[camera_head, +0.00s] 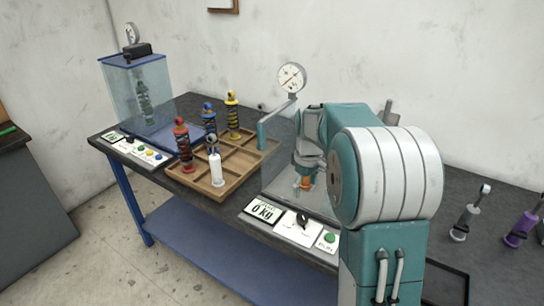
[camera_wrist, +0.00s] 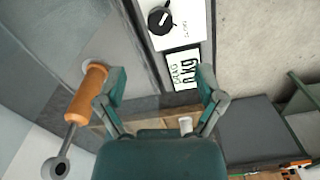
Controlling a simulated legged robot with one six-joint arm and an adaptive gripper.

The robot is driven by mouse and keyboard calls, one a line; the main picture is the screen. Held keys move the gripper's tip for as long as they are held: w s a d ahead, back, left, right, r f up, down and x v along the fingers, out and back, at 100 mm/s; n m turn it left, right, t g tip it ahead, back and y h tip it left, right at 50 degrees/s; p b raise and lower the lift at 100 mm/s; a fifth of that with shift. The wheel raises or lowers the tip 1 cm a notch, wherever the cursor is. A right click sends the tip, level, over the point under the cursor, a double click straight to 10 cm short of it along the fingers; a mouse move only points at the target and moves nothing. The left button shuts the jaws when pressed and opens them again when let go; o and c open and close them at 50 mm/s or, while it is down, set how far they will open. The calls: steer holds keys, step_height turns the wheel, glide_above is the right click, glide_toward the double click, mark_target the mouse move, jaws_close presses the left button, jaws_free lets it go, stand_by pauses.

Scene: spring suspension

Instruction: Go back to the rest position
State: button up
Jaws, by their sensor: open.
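My gripper (camera_wrist: 162,88) is open in the wrist view, with its two teal fingers apart and nothing between them. An orange shock absorber (camera_wrist: 87,93) with a grey rod and ring end is beside the left finger, outside the jaws. In the head view my gripper (camera_head: 309,160) is partly hidden by my own arm and hangs over the glass-sided test station. A bit of the orange shock absorber (camera_head: 306,183) shows just below it. Whether the gripper touches it cannot be told.
A wooden tray (camera_head: 262,153) holds red, blue, yellow and white shock absorbers. A glass tank (camera_head: 120,90) stands at the far left. A dial gauge (camera_head: 291,78) rises behind the station, and a 0 kg panel (camera_head: 263,211) lies in front. A purple shock absorber (camera_head: 519,229) stands at right.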

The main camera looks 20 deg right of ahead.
steer(key=s+a+r+m+t, duration=0.2)
steer(key=s+a+r+t, duration=0.1)
steer(key=s+a+r, duration=0.7)
steer(key=s+a+m+t, duration=0.1)
steer(key=s+a, duration=0.1)
steer(key=s, duration=0.6)
steer(key=s+a+f+m+t, duration=0.1)
steer(key=s+a+m, duration=0.1)
steer(key=s, duration=0.5)
steer(key=shift+s+a+f+t, duration=0.3)
steer(key=shift+s, duration=0.05)
steer(key=shift+c, duration=0.3)
